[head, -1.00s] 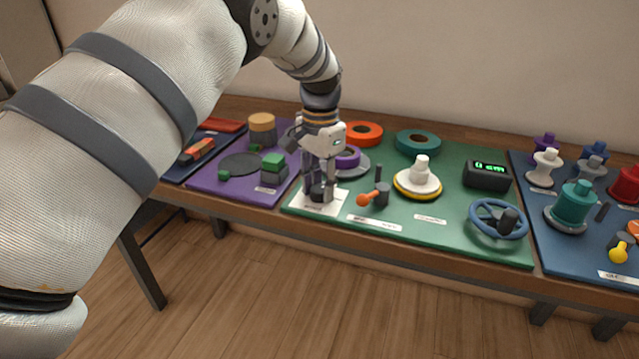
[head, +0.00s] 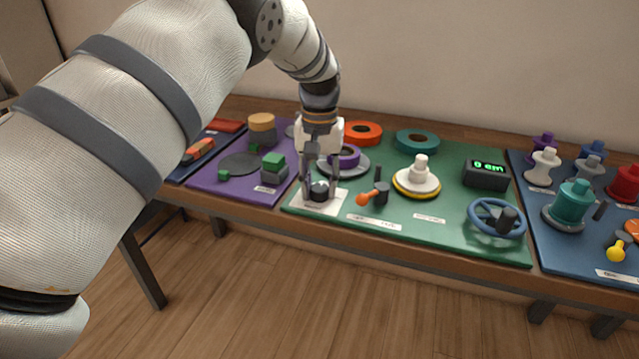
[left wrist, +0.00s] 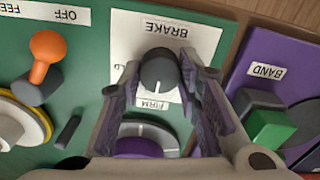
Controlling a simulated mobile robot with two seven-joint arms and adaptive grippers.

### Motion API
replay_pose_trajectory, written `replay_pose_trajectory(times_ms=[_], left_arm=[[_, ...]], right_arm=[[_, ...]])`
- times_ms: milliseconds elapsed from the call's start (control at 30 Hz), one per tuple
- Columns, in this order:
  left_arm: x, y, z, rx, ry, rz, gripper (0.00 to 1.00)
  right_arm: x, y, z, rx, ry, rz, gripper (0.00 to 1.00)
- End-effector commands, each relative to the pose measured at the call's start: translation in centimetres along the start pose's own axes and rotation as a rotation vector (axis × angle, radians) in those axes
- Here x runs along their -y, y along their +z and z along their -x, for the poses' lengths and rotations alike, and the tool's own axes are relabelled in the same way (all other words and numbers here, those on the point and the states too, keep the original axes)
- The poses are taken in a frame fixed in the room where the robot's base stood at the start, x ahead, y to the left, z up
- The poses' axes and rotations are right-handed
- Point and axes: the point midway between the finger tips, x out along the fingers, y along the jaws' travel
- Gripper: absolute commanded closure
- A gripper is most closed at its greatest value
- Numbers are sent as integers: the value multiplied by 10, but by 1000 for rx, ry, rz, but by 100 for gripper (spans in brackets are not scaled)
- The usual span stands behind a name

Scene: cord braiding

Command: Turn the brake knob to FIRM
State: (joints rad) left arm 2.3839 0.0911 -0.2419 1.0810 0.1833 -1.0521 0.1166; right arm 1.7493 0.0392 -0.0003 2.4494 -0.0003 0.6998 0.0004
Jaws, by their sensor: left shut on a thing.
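The brake knob (head: 320,188) is a dark round knob on a white card (head: 338,201) at the green board's front left corner. In the left wrist view the knob (left wrist: 159,72) stands between my left gripper's fingers (left wrist: 160,66). The card there reads BRAKE and FIRM upside down, with FIRM on the lower side of the picture. In the head view my left gripper (head: 319,193) reaches down from above, shut on the knob. Part of the card's lettering is hidden by a finger. My right gripper is not in view.
An orange-tipped lever (head: 368,198) stands close right of the card, and a purple spool (head: 345,158) on a grey disc stands behind. A purple board (head: 212,183) lies left. A blue handwheel (head: 497,219) and a display (head: 487,174) are farther right.

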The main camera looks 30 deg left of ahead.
Motion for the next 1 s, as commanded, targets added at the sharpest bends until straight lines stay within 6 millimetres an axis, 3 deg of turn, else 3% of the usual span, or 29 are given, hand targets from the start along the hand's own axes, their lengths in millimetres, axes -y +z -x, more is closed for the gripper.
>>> replay_pose_trajectory(times_ms=[533,567,633,900,1000], left_arm=[[0,0,0,0,0,21,97],[0,0,0,0,0,21,62],[0,0,0,0,0,20,49],[0,0,0,0,0,20,49],[0,-1,10,-3,1,20,49]], right_arm=[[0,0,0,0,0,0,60],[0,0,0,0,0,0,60],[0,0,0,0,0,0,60],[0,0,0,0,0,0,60],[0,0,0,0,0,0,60]])
